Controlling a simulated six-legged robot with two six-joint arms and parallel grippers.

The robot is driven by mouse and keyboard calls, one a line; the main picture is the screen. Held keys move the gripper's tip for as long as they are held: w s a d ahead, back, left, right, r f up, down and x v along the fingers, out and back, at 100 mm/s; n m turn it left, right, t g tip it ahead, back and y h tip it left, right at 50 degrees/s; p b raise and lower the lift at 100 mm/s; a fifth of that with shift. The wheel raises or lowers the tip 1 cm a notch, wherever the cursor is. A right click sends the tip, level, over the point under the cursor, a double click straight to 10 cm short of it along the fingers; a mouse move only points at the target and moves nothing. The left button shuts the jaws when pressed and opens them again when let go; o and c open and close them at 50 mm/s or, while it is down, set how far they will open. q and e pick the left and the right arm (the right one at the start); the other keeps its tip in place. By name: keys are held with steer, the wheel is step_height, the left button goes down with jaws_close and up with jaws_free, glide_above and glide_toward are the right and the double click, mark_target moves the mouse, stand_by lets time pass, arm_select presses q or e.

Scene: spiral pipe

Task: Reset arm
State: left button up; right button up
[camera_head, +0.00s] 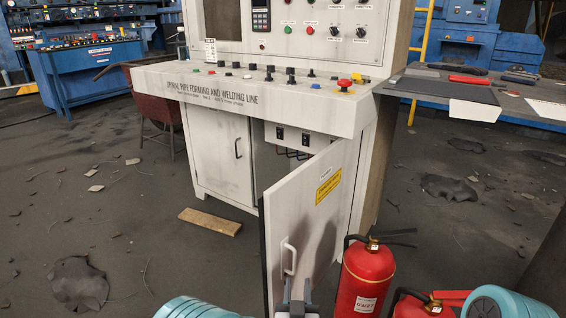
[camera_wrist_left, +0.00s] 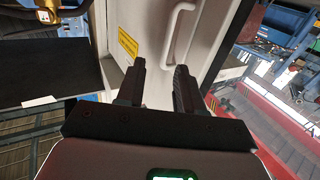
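The control cabinet (camera_head: 265,95) stands in the middle of the head view, with one lower door (camera_head: 325,210) swung open toward me. The door has a white bar handle (camera_head: 288,258) and a yellow label. My left gripper (camera_head: 296,286) is low in front of this door, just below and right of the handle. My right gripper is not in view.
A red fire extinguisher (camera_head: 364,277) stands close right of the open door, and another (camera_head: 425,303) lies lower right. A wooden plank (camera_head: 210,221) and debris are on the floor. A workbench (camera_head: 480,90) is at the right.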

arm_select(q)
steer(key=w+a+r+n+y+p, duration=0.2)
steer(key=a+r+y+p, duration=0.1)
steer(key=a+r+p, duration=0.95)
steer(key=s+a+r+g+p, duration=0.55)
steer(key=a+p, duration=0.25)
steer(key=p, duration=0.9)
steer(key=s+d+g+h+p, duration=0.1)
steer(key=s+g, duration=0.3)
steer(key=s, duration=0.4)
steer(key=s+d+f+g+h+p, duration=0.1)
steer(key=s+g+p, duration=0.3)
steer(key=s, duration=0.5)
steer(key=s+d+g+h+p, duration=0.1)
steer(key=s+g+h+p, duration=0.2)
steer(key=s, duration=0.6)
steer(key=shift+d+f+n+g, duration=0.25)
steer(key=shift+d+n+g, duration=0.15)
steer(key=shift+g, duration=0.15)
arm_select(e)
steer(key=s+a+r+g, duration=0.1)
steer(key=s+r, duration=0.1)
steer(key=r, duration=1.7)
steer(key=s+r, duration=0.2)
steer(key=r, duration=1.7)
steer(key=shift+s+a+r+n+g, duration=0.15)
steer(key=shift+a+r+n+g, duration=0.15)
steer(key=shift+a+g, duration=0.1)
arm_select(q)
steer(key=shift+w, duration=0.15)
